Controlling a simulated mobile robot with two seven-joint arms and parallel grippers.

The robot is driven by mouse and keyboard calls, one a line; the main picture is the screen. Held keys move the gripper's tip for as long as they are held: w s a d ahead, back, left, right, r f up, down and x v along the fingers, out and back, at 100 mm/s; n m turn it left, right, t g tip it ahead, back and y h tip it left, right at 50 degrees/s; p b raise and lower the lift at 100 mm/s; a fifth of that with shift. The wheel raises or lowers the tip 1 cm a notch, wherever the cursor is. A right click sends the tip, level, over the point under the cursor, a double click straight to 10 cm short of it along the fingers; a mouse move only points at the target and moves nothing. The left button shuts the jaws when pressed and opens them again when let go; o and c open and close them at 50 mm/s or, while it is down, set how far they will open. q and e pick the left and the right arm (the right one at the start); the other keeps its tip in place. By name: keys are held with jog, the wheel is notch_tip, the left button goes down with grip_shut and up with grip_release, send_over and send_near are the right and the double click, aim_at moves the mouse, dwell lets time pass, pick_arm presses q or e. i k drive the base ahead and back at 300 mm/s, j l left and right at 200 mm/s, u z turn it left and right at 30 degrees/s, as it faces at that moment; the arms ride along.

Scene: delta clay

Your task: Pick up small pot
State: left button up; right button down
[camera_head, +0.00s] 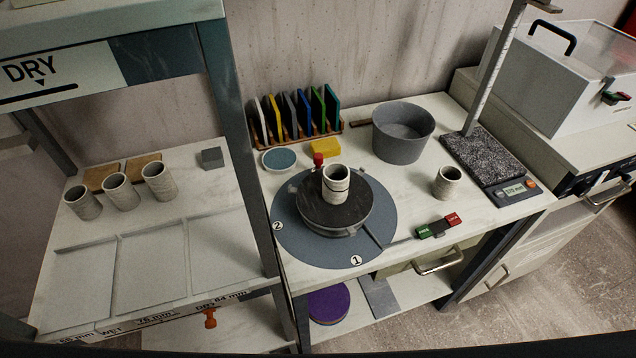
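A small speckled clay pot (447,183) stands upright on the white worktop (400,215), right of the turntable. Another pale clay pot (335,184) with a dark line around it stands upright on the dark round turntable (312,212). Three more speckled pots (159,181) stand in a row on the left shelf. I cannot tell for sure which one the task calls the small pot; the one on the right of the worktop looks shortest. Neither of my grippers is in view.
A grey basin (402,133), a rack of coloured boards (296,116), a yellow sponge (325,148) and a blue-grey dish (279,160) stand behind the turntable. A green and red object (437,226) lies near the front edge. A scale (513,190) with an upright post is right.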

aim_at(335, 176)
jog(key=l+u, duration=0.7)
jog(key=u, duration=0.15)
jog(key=l+u, duration=0.15)
jog(key=l, duration=0.3)
jog(key=k+l+u, duration=0.15)
jog(key=l, duration=0.25)
jog(key=k+l, duration=0.1)
jog(key=l, duration=0.3)
jog(key=k+l, duration=0.1)
jog(key=l, duration=0.25)
jog(key=k+l, duration=0.1)
jog(key=l, duration=0.3)
jog(key=k+l, duration=0.1)
jog(key=l, duration=0.3)
jog(key=i+u, duration=0.05)
